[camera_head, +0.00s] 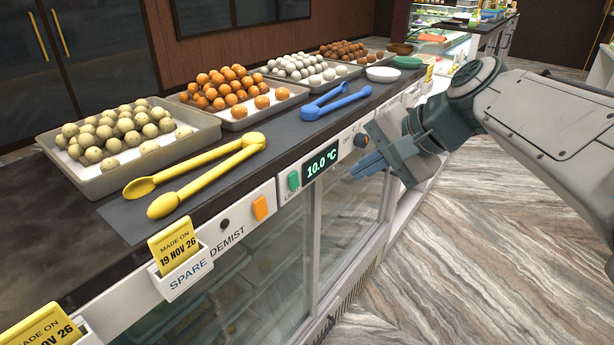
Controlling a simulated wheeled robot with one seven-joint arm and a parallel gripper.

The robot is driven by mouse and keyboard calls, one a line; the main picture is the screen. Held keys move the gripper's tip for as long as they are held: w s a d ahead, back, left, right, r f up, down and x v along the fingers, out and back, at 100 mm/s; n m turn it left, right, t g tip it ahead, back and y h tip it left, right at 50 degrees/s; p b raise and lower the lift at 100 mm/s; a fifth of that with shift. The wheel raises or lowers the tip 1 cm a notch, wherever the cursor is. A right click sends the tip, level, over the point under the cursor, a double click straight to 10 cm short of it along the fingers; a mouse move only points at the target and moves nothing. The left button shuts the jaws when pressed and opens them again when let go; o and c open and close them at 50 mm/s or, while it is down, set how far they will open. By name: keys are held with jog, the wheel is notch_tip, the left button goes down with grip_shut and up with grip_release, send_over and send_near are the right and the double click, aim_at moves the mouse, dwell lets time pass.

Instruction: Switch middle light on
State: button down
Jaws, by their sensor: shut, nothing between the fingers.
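A green rocker switch (294,181) sits on the white front panel (240,228) of the counter, with a small label below it that seems to read LIGHT. I cannot tell which way it is tipped. An orange rocker switch (260,208) is to its left, beside the word DEMIST. A display (321,164) reading 10.0 °C is just right of the green switch. My gripper (357,168) is shut and empty, in front of the panel right of the display, apart from the green switch. A dark blue knob (361,141) is just behind it.
Yellow tongs (205,177) and blue tongs (335,102) lie on the dark counter top. Trays of sweets, including a grey tray (190,150), stand behind. Yellow date cards (174,241) stand in holders along the panel. The floor (470,260) at right is clear.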

aim_at(294, 181)
jog(key=shift+w+a+r+p+x, duration=0.2)
jog(key=shift+a+r+p+x, duration=0.1)
jog(key=shift+x, duration=1.9)
jog(key=shift+w+a+r+p+x, duration=0.2)
jog(key=shift+r+x, duration=0.1)
jog(key=shift+x, duration=1.9)
jog(key=shift+w+a+r+p+x, duration=0.25)
jog(key=shift+r+x, duration=0.05)
jog(key=shift+x, duration=1.9)
